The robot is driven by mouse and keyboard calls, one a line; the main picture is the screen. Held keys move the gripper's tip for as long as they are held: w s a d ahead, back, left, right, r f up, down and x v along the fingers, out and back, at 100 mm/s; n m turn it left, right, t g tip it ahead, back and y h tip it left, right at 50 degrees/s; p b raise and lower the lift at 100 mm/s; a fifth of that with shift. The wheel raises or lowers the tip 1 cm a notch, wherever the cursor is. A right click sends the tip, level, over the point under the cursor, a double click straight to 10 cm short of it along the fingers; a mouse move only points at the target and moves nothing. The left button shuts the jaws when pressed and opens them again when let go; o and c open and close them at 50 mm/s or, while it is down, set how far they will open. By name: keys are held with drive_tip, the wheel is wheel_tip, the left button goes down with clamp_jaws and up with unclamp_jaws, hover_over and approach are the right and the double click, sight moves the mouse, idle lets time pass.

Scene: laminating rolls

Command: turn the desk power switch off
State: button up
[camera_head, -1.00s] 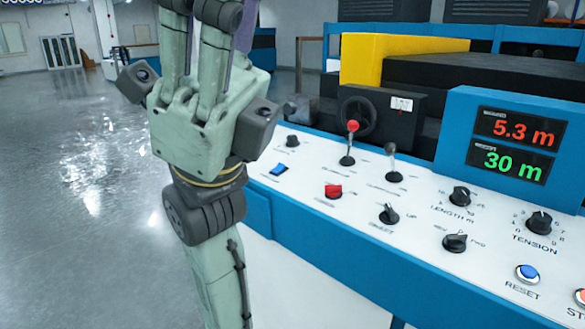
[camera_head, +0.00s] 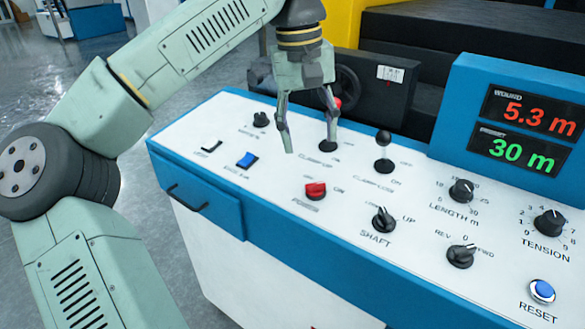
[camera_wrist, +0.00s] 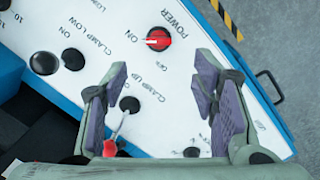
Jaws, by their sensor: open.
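The power switch is a red rotary knob (camera_head: 315,191) on the white sloping desk panel (camera_head: 225,115), with ON and POWER printed beside it. In the wrist view the two padded fingers (camera_wrist: 160,68) are spread wide.
The red-topped clamp-up lever (camera_head: 328,146) stands close to my fingers; its red ball (camera_wrist: 109,148) shows near the left finger. A display box (camera_head: 470,85) rises at the right.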

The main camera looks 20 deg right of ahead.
sight(315, 184)
drive_tip(key=f, duration=0.3)
drive_tip(key=d+f, duration=0.1)
drive_tip(key=f, duration=0.3)
drive_tip(key=f+p, duration=0.1)
drive_tip(key=f, duration=0.2)
drive_tip(key=shift+s+d+f, duration=0.2)
drive_tip(key=shift+s+f, duration=0.05)
drive_tip(key=shift+c, duration=0.5)
drive_tip(key=c, duration=1.1)
drive_tip(key=shift+o, duration=0.2)
